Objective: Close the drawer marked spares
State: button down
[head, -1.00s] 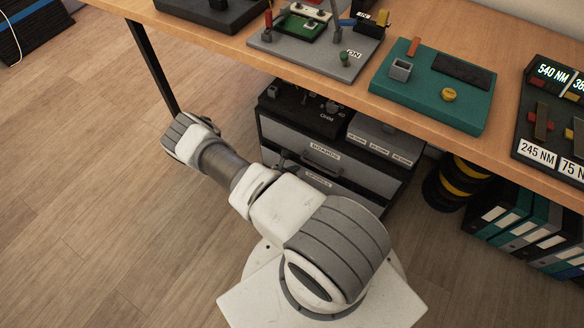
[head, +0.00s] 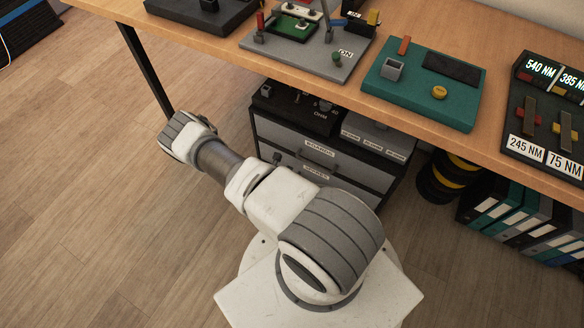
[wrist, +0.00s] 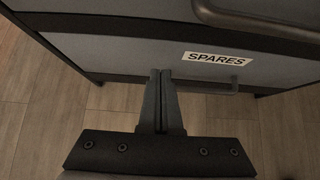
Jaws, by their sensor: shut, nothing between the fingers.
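The spares drawer (wrist: 110,52) has a grey front with a white SPARES label (wrist: 218,59) and a bar handle (wrist: 208,88) below it in the wrist view. My gripper (wrist: 160,72) is shut and empty. Its fingertips are at the drawer front, left of the label; I cannot tell whether they touch. In the head view the SPARES label (head: 315,171) shows just below the boards drawer (head: 284,137), and my arm hides most of the spares drawer. The drawer looks nearly flush with the cabinet, but any small gap is hard to judge.
The cabinet stands under a wooden workbench (head: 220,52), with a black OHM device (head: 295,108) on top. The bench leg (head: 148,70) is to the left. Yellow-and-black reels (head: 440,182) and binders (head: 520,215) stand to the right.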

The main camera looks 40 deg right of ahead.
jog(key=p+v, duration=0.4)
jog(key=v, duration=0.6)
jog(key=shift+s+a, duration=0.15)
jog(key=shift+a, duration=0.15)
jog(key=shift+r, duration=0.1)
jog(key=w+r+m+g+h, duration=0.1)
jog(key=w+r+m, duration=0.4)
jog(key=r, duration=0.8)
jog(key=w+r+m+g, duration=0.1)
jog(key=w+r+m, duration=0.35)
jog(key=r, duration=0.75)
jog(key=s+a+r+m+y, duration=0.25)
jog(key=r+m, duration=0.35)
jog(key=r, duration=1)
jog(key=s+a+r+m+t+y, duration=0.1)
jog(key=s+a+r+m+y, duration=0.2)
jog(key=s+r, duration=0.35)
jog(key=s+a+r+m+t+y+p, duration=0.1)
jog(key=s+a+r+m+t+y, duration=0.1)
jog(key=s+a+r, duration=0.5)
jog(key=s+a+r+m+t+y, duration=0.1)
jog(key=s+a+r+m+y, duration=0.15)
jog(key=s+r, duration=0.45)
notch_tip(320, 180, up, 22)
jog(key=w+p, duration=0.1)
jog(key=p, duration=2)
jog(key=shift+w+d+n, duration=0.25)
jog(key=shift+d+n, duration=0.05)
jog(key=shift+d, duration=0.15)
jog(key=shift+f, duration=0.1)
